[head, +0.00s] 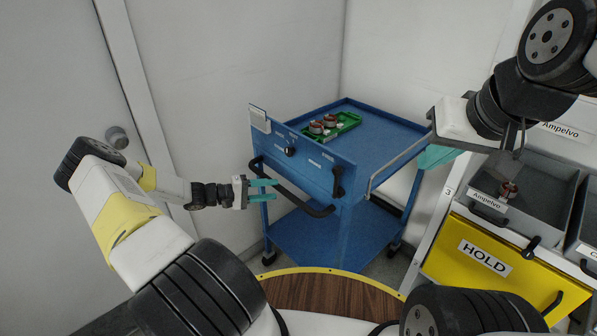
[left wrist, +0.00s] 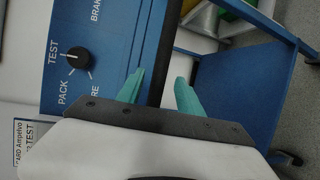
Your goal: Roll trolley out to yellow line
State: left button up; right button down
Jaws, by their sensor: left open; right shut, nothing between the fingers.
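The blue trolley (head: 372,142) stands in the corner against the white walls, with a top tray, a lower shelf and a sloped front panel with a knob. A black handle bar (head: 290,194) runs across its front, and it shows in the left wrist view (left wrist: 166,45). My left gripper (head: 277,190) is open at the handle's left part. In the left wrist view the bar appears between its teal fingers (left wrist: 160,88); contact cannot be told. My right gripper (head: 437,156) is shut and empty by the trolley's right side, partly hidden by its own body.
A green tray (head: 345,122) with copper-coloured parts sits on the trolley top. At right stand grey bins (head: 540,185) above a yellow HOLD drawer (head: 470,257), close to the trolley.

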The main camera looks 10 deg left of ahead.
pick_arm(q)
jog(key=x, duration=0.7)
jog(key=shift+d, duration=0.1)
grip_shut()
dwell(1.2)
